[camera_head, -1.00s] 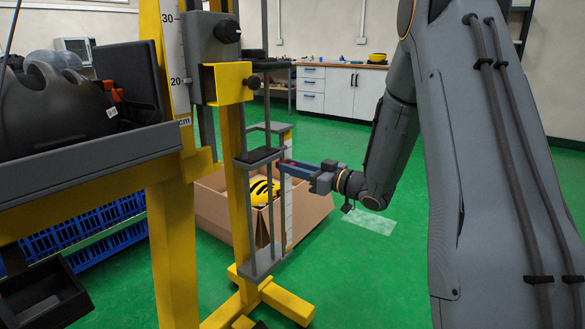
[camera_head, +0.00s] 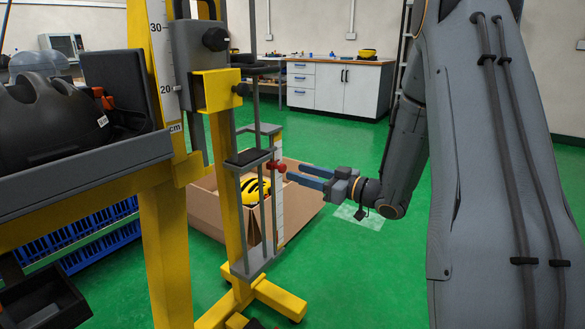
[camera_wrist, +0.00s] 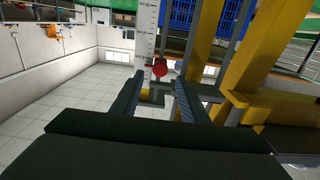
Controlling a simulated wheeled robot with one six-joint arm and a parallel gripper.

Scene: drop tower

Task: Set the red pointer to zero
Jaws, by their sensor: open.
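The red pointer (camera_head: 277,166) sits near the top of a narrow white scale strip (camera_head: 280,212) on the grey frame of the drop tower. In the wrist view the red pointer (camera_wrist: 159,69) is a round red knob against the white scale (camera_wrist: 146,30), beyond the fingertips and roughly between their lines. My gripper (camera_head: 297,176) is open and empty, just right of the pointer and apart from it. Its two fingers also show in the wrist view (camera_wrist: 159,84). The strip's markings are too small to read in the head view.
The tower's yellow post (camera_head: 228,190) and grey guide rods stand left of the pointer. A cardboard box (camera_head: 207,205) with a yellow helmet is behind the frame. A larger scale (camera_head: 163,60) marked 20 and 30 is at upper left. Green floor is clear to the right.

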